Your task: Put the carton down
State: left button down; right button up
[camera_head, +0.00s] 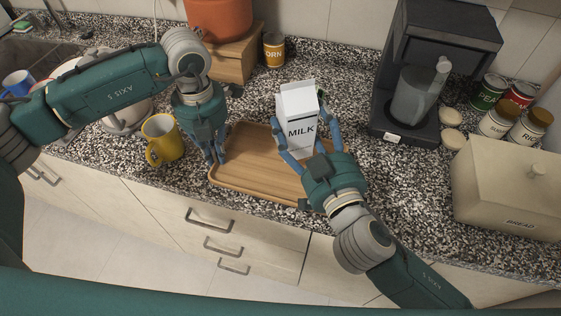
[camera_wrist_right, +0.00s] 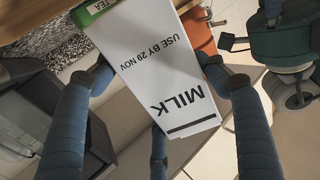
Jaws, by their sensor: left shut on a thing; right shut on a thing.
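The white milk carton (camera_head: 297,112) is upright at the right part of the wooden tray (camera_head: 250,172) in the head view. My right gripper (camera_head: 308,150) is shut on it, with blue fingers on its sides. The right wrist view shows the carton (camera_wrist_right: 165,75) between the fingers (camera_wrist_right: 160,95), its MILK label facing the camera. Whether its base touches the tray is hidden. My left gripper (camera_head: 216,152) points down at the tray's left rim, shut on it. The tray lies on the speckled counter.
A yellow mug (camera_head: 162,139) stands left of the tray. A corn tin (camera_head: 274,49) is behind it. A black coffee machine (camera_head: 430,60) stands at the right, with several tins (camera_head: 500,120) and a bread box (camera_head: 512,187) beyond it. The tray's middle is bare.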

aim_at(306, 150)
jog(key=r+h, duration=0.1)
jog(key=r+m+h, duration=0.1)
jog(key=r+t, duration=0.1)
jog(key=shift+s+d+r+m+h, duration=0.25)
jog(key=shift+s+r+m+h, duration=0.05)
jog(key=shift+s+h, duration=0.1)
jog(key=shift+s+d+r+h, duration=0.15)
jog(key=shift+s+r+h, duration=0.05)
jog(key=shift+r+h, duration=0.1)
jog(key=shift+m, duration=0.3)
notch_tip(306, 150, down, 10)
jog(key=shift+d+r, duration=0.1)
jog(key=shift+r, duration=0.1)
jog(key=o, duration=1.4)
jog(key=shift+f, duration=0.2)
jog(key=shift+s, duration=0.1)
jog(key=shift+r, duration=0.15)
jog(key=s, duration=0.4)
jog(key=s+d, duration=0.1)
jog(key=s, duration=0.3)
jog(key=s+d, duration=0.1)
jog(key=s, duration=0.2)
jog(key=shift+s, duration=0.4)
